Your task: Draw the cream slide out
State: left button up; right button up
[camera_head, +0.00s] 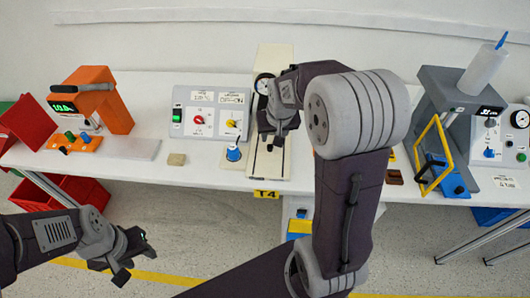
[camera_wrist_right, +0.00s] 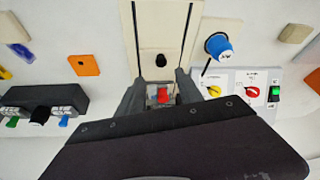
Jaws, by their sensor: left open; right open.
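The cream slide (camera_head: 266,172) is a long narrow cream unit with a dark lengthwise groove, standing on the white table at the middle of the head view. In the right wrist view the cream slide (camera_wrist_right: 162,25) runs from the top edge down between my fingers, with a black knob (camera_wrist_right: 161,60) on it. My right gripper (camera_head: 273,140) is open above the slide, and my arm hides part of it. In the wrist view its fingers (camera_wrist_right: 160,82) stand apart, just short of the knob. My left gripper (camera_head: 126,262) is open and empty, low at the left, off the table.
A switch panel (camera_head: 207,122) and a blue knob (camera_head: 234,154) are close left of the slide. An orange device (camera_head: 105,100) stands further left. A grey press with a yellow frame (camera_head: 430,150) is on the right. A round gauge (camera_head: 263,84) is behind my right gripper.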

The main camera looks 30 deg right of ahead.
aim_at(270, 146)
jog(key=x, duration=0.4)
jog(key=b+x, duration=0.1)
jog(key=x, duration=0.3)
jog(key=shift+w+a+f, duration=0.1)
jog(key=shift+a+f, duration=0.1)
jog(key=shift+f, duration=0.15)
jog(key=shift+c, duration=0.3)
grip_shut()
dwell(0.6)
